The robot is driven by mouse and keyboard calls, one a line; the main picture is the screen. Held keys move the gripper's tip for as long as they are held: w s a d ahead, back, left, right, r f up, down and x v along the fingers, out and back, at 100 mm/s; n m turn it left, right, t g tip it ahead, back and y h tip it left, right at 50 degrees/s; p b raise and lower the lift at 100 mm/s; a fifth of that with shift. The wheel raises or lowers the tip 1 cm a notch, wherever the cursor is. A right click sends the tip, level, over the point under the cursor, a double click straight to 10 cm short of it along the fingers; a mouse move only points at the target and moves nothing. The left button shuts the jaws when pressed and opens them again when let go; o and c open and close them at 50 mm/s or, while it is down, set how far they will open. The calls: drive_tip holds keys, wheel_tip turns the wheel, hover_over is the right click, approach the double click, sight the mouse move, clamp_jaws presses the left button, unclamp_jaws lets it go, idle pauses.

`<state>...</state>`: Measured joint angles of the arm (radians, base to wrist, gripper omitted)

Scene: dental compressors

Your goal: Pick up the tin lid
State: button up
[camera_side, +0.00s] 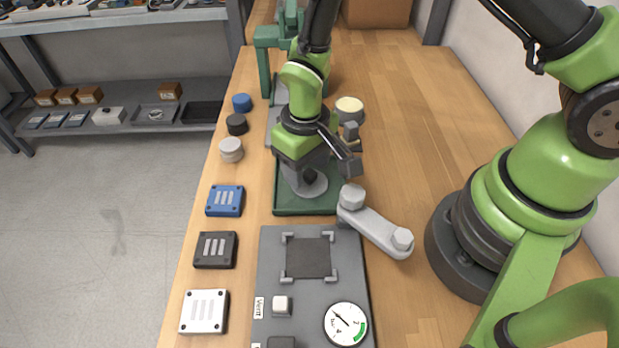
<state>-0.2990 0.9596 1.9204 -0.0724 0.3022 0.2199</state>
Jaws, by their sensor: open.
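No thing in view is clearly marked as the tin lid. A short round tin (349,108) with a pale cream top stands on the table just beyond my gripper; I cannot tell whether that top is a lid or contents. My gripper (350,149) is open and points to the right, above the green base plate's right edge. A small yellowish patch shows between its fingers, too small to make out. A grey round disc (312,189) on the green base plate (295,208) is partly hidden under my wrist.
Blue (242,102), black (237,124) and grey (231,149) round pieces line the left table edge, with blue, black and white square covers nearer. A grey link (375,229) and a panel with a gauge (346,324) lie in front. The table's far right is clear.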

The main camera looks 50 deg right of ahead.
drive_tip(key=shift+f, duration=0.45)
drive_tip(key=shift+c, duration=0.4)
clamp_jaws()
drive_tip(key=shift+r, duration=0.1)
